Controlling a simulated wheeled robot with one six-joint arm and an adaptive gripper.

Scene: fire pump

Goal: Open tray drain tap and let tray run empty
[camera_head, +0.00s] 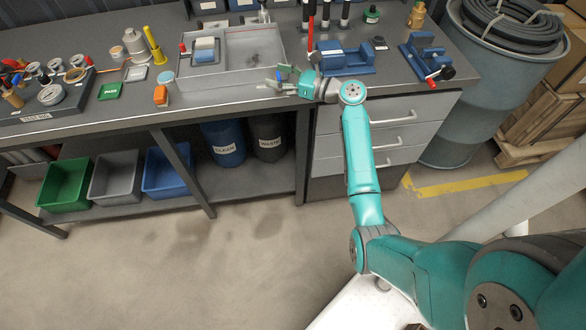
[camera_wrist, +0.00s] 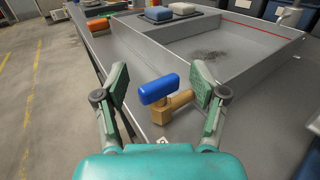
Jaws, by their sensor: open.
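The drain tap has a blue handle (camera_wrist: 158,89) on a brass body (camera_wrist: 172,107). It sits at the near outer corner of the grey tray (camera_wrist: 225,52) in the wrist view. My gripper (camera_wrist: 160,82) is open, with one finger on each side of the tap; I cannot tell that either touches it. In the head view my gripper (camera_head: 283,79) is at the tray's (camera_head: 240,77) front right, and the tap is hard to make out there. A dark wet-looking patch (camera_wrist: 209,54) lies on the tray floor.
A blue vise (camera_head: 345,60) stands right of my gripper, with a second blue vise (camera_head: 425,58) further right. A blue sponge (camera_head: 205,44) lies in the tray's left part. Below the bench are a CLEAN bin (camera_head: 224,140) and a WASTE bin (camera_head: 268,132). The floor in front is clear.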

